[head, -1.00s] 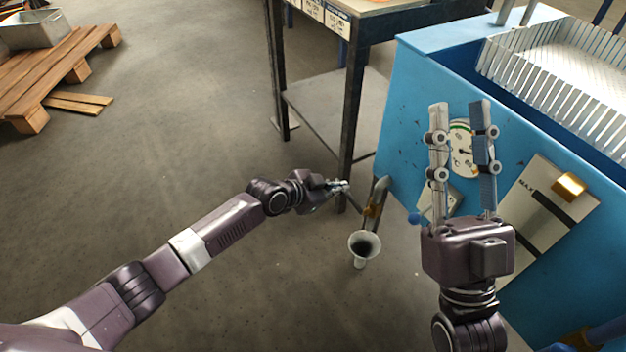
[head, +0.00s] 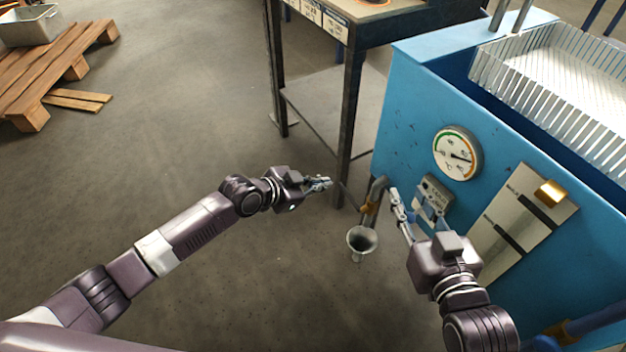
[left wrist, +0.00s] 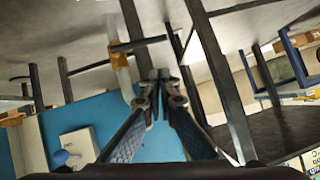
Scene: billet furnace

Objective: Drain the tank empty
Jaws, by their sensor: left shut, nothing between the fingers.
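The blue tank (head: 405,120) stands at right. A drain pipe (head: 378,187) comes off its near left corner, with a brass-coloured valve (head: 368,207) and a thin lever. A pale funnel (head: 361,241) sits below the pipe's mouth; I see no stream. My left gripper (head: 328,183) is shut and empty, left of the pipe and apart from it. In the left wrist view the pipe (left wrist: 124,75) and its brass-coloured valve (left wrist: 120,52) lie beyond the fingertips (left wrist: 160,76). My right gripper (head: 416,200) looks open and empty in front of the tank's control box (head: 437,190).
The tank carries a round dial (head: 457,152), a level plate (head: 500,245) and a slatted white basket (head: 560,90). A dark-legged table (head: 345,120) stands behind the pipe. A wooden pallet (head: 60,65) lies far left. The floor between is clear.

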